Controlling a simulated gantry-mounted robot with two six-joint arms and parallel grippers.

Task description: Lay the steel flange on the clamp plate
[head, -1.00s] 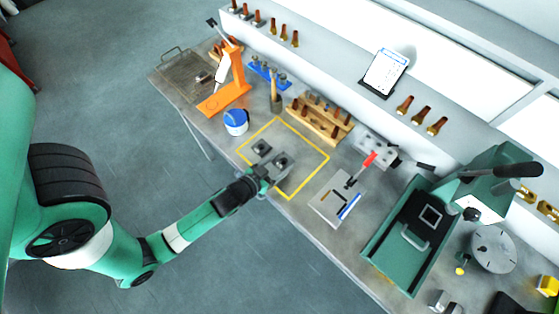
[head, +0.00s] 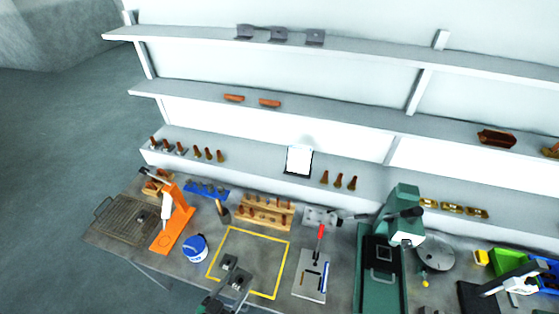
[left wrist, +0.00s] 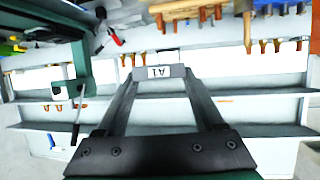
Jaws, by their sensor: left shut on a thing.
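My left gripper (head: 234,271) shows at the bottom of the head view, over the front part of the yellow-outlined area. In the left wrist view its two long fingers (left wrist: 160,76) are shut on a dark grey piece with a white "A1" label (left wrist: 160,71), which I take for the steel flange. Most of its shape is hidden. A light grey plate with black stops, a blue strip and a red-handled clamp (head: 310,283) appears to be the clamp plate. It lies to the right of the gripper, apart from it, and looks empty.
A blue-and-white tub (head: 195,249) and orange stand (head: 172,240) are left of the yellow outline (head: 287,262). A wooden tool rack (head: 266,213) stands behind it. A green press (head: 380,290) is right of the clamp plate. Shelves rise behind the bench.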

